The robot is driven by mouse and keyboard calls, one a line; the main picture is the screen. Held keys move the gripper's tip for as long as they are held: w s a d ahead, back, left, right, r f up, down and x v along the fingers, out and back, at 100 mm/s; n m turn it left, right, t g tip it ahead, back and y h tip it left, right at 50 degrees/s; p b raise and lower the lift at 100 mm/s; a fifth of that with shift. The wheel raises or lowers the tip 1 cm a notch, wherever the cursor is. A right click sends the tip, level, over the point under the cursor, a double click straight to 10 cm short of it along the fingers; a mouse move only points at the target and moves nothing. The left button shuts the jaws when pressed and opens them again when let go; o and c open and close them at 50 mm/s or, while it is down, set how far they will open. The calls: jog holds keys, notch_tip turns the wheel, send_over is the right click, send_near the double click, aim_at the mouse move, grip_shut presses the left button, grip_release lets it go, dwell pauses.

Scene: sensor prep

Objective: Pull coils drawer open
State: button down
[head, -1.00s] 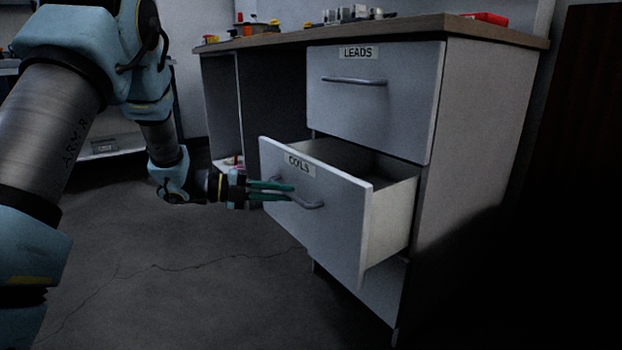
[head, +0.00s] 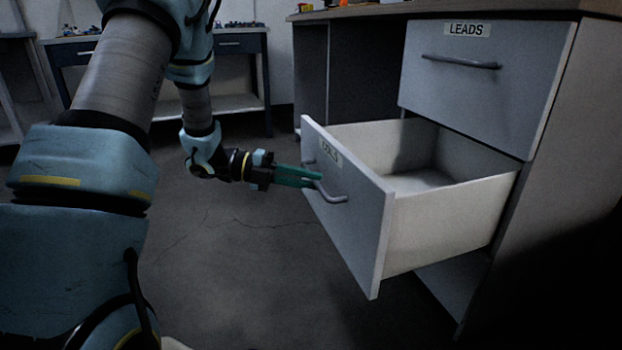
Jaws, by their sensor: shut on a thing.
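The coils drawer (head: 345,222) stands well out from the desk's pedestal, below the drawer labelled LEADS. Its white front carries a COILS label (head: 330,151) and a grey bar handle (head: 336,198). The part of its inside that shows looks empty, with a pale floor and walls. My gripper (head: 318,178) reaches in from the left with its green fingers at the handle, shut on it. The fingers hide part of the handle.
The closed LEADS drawer (head: 485,75) is above, under the wooden desktop (head: 450,8). A lower part of the pedestal (head: 452,280) shows beneath the open drawer. A second bench (head: 245,103) stands at the back left. The floor left of the drawer is clear.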

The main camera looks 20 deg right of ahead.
jog(key=c, duration=0.9)
grip_release()
jog(key=p+v, duration=0.3)
jog(key=v, duration=0.8)
jog(key=shift+f, duration=0.1)
jog(key=shift+w+d, duration=0.1)
